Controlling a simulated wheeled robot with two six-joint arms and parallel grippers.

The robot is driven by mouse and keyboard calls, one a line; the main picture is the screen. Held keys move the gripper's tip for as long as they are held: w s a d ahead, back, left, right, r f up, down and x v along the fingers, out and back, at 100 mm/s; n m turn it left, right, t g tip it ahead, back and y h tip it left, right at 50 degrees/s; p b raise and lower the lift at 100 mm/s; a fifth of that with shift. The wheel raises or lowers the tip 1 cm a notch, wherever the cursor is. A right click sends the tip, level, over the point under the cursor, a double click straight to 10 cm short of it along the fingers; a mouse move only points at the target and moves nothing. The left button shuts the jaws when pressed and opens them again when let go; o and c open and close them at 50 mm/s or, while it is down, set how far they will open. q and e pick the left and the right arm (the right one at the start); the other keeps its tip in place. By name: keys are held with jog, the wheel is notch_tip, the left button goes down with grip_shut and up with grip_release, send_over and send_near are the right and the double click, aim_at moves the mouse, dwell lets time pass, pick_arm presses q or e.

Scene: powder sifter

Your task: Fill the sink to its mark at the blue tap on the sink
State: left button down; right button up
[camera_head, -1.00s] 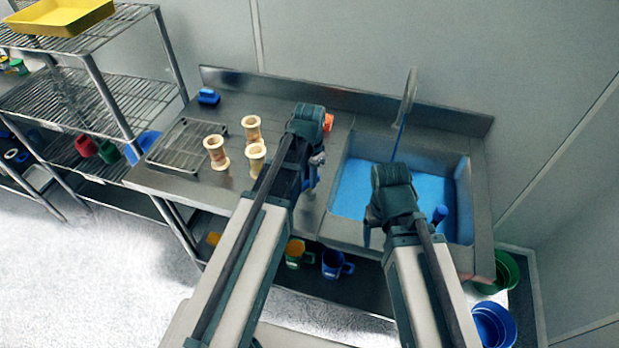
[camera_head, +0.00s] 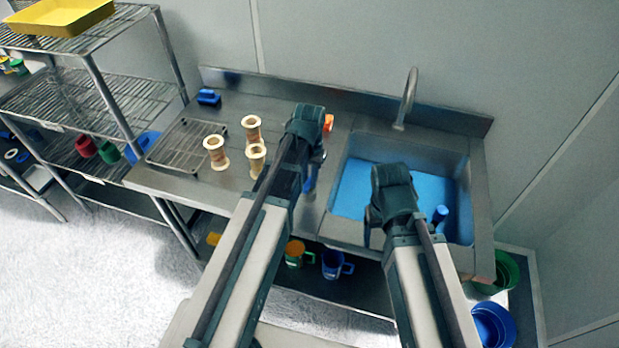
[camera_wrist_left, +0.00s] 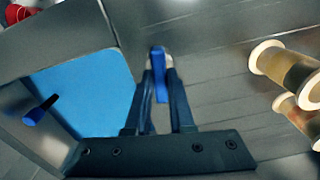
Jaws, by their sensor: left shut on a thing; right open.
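The sink (camera_head: 462,200) holds flat blue water (camera_head: 360,185); I cannot make out its mark. A grey spout (camera_head: 408,98) rises behind the sink, with no stream under it. My left gripper (camera_wrist_left: 158,62) is shut on the blue tap handle (camera_wrist_left: 160,85), on the counter beside the sink. In the head view my wrist mostly hides this grip (camera_head: 312,178). My right gripper (camera_head: 373,232) is over the sink's front part; its fingers are mostly hidden by its own arm. A dark blue upright piece (camera_head: 440,213) stands in the water at the right.
Several cream spools (camera_head: 215,152) stand on the counter left of my left gripper, near a wire rack (camera_head: 185,145). An orange thing (camera_head: 328,123) is behind my left wrist. Mugs (camera_head: 333,264) sit on the shelf below. Green and blue buckets (camera_head: 493,325) stand at the right.

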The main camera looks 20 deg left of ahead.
pick_arm(q)
jog(key=shift+n, duration=0.9)
jog(key=c, duration=0.8)
grip_release()
notch_tip(320, 180, up, 14)
jog(key=p, duration=1.4)
jog(key=shift+f, duration=0.1)
